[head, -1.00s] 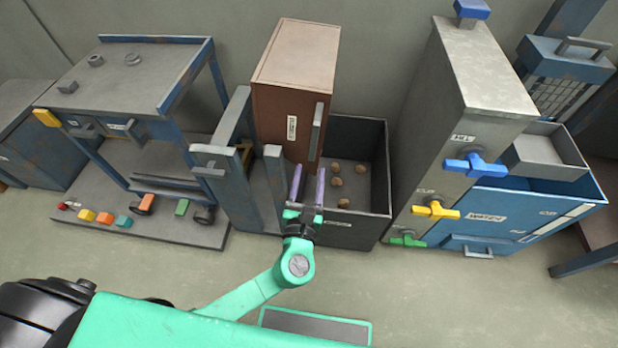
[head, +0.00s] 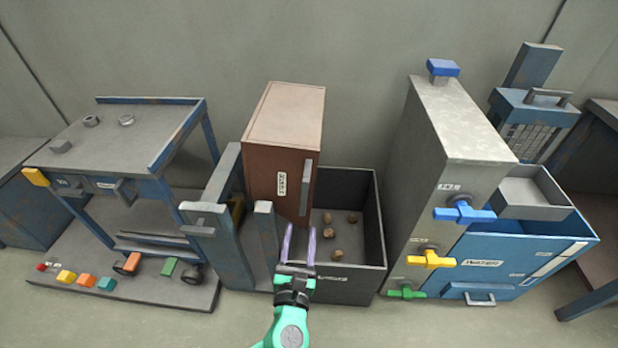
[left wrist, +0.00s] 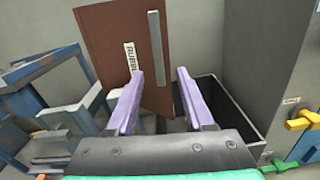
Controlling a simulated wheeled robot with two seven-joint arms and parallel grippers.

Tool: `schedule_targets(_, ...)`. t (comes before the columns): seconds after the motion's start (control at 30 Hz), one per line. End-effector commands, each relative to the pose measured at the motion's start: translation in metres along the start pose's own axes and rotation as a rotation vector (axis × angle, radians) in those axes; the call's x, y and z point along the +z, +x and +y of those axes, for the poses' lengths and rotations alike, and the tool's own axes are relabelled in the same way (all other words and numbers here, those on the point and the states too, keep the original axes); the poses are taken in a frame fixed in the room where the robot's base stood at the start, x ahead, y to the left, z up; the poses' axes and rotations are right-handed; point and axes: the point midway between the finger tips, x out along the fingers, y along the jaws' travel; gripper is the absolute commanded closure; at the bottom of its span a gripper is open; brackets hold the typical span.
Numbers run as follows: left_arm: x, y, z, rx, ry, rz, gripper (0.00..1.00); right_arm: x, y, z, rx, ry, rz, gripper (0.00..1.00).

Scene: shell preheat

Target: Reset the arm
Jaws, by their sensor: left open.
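My left gripper (head: 298,247) has two purple fingers spread apart with nothing between them. In the head view it stands in front of the brown cabinet (head: 285,125) and over the near left part of the dark open bin (head: 372,235). In the left wrist view the open fingers (left wrist: 160,98) point toward the brown cabinet (left wrist: 115,40), with the bin (left wrist: 222,105) behind the right finger. My right gripper is in neither view.
A tall grey cabinet (head: 455,120) with blue, yellow and green valve handles stands right of the bin, beside a blue water tank (head: 510,262). A blue-framed bench (head: 150,160) is at left, with coloured blocks (head: 87,281) on its lower shelf. Open floor lies in front.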

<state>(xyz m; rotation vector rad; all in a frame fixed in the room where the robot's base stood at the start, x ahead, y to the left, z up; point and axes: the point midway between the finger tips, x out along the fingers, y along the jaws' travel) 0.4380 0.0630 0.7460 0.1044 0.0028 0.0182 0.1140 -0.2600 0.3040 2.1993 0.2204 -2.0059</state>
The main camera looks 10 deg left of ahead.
Motion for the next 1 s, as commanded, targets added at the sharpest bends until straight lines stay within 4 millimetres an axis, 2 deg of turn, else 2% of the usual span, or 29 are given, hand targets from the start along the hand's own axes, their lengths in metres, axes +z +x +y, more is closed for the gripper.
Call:
schedule_targets(0.13,-0.003,0.001,0.002,0.003,-0.010,0.013,0.47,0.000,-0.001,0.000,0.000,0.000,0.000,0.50)
schedule_targets(0.17,-0.008,0.003,0.004,0.006,-0.026,0.032,0.47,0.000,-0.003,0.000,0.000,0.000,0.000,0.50)
schedule_targets(0.23,-0.032,0.007,0.014,0.029,-0.101,0.118,0.47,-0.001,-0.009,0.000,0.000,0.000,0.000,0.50)
schedule_targets(0.27,-0.048,0.010,0.021,0.047,-0.155,0.175,0.47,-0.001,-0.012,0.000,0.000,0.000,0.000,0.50)
schedule_targets(0.33,-0.098,0.009,0.044,0.124,-0.330,0.338,0.47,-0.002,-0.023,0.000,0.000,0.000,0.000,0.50)
schedule_targets(0.43,-0.180,-0.013,0.084,0.325,-0.670,0.582,0.47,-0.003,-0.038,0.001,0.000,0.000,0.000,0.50)
schedule_targets(0.5,-0.233,-0.045,0.110,0.520,-0.935,0.714,0.47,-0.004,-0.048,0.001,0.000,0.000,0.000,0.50)
schedule_targets(0.57,-0.272,-0.083,0.129,0.726,-1.174,0.791,0.47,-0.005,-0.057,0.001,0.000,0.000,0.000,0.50)
schedule_targets(0.6,-0.295,-0.112,0.140,0.879,-1.336,0.819,0.47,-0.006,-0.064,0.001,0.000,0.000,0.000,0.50)
schedule_targets(0.67,-0.323,-0.160,0.152,1.136,-1.584,0.816,0.47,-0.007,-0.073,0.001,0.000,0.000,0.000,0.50)
schedule_targets(0.7,-0.337,-0.193,0.158,1.314,-1.738,0.780,0.47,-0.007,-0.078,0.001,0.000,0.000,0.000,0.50)
schedule_targets(0.8,-0.358,-0.265,0.163,1.709,-2.045,0.607,0.47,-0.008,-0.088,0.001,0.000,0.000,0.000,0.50)
schedule_targets(0.83,-0.362,-0.281,0.164,1.801,-2.109,0.544,0.47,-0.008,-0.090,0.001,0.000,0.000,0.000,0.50)
schedule_targets(0.9,-0.367,-0.307,0.164,1.950,-2.208,0.423,0.47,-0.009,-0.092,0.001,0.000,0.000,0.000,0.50)
schedule_targets(1.0,-0.370,-0.321,0.164,2.030,-2.259,0.346,0.47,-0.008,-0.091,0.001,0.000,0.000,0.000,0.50)
